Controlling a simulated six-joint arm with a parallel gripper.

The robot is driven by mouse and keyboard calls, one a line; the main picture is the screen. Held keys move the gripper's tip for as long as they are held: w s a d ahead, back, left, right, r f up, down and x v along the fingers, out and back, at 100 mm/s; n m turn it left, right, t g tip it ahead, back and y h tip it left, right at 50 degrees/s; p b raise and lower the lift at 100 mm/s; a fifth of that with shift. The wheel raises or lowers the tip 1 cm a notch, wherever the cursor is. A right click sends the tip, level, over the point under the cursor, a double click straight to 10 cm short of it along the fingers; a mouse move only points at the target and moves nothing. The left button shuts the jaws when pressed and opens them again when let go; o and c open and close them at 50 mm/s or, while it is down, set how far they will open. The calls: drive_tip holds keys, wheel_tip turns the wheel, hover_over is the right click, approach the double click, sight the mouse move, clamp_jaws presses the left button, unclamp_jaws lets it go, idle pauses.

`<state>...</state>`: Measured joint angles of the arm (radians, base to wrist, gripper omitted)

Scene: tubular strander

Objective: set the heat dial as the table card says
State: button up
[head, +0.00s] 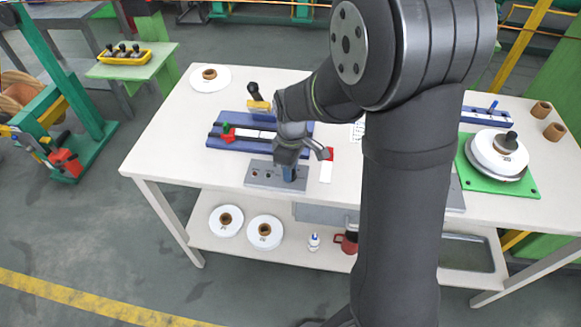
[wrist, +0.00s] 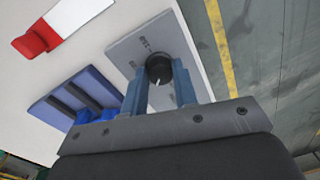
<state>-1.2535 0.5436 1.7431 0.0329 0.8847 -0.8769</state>
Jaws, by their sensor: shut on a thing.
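The heat dial (wrist: 158,69) is a dark round knob with a white pointer line, on a grey panel (wrist: 188,38) with printed marks. In the wrist view my gripper (wrist: 160,82) has one blue finger on each side of the dial and is shut on it. In the head view my gripper (head: 289,172) reaches down onto the grey panel (head: 259,175) near the table's front edge and hides the dial. A white sheet with dark print (head: 358,131) shows partly behind my arm; its text is unreadable here.
A blue fixture (head: 229,148) with green, red and yellow parts lies just behind the panel. A white strip with a red end (head: 326,171) lies to its right. A green plate (head: 525,184) with white reels is at the right. White reels (head: 265,232) lie on the lower shelf.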

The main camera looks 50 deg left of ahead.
drive_tip(key=shift+m, duration=1.1)
drive_tip(key=o, duration=1)
drive_tip(key=shift+r, duration=0.15)
drive_tip(key=r, duration=1.7)
drive_tip(key=shift+w+a, duration=0.1)
drive_tip(key=shift+w, duration=0.2)
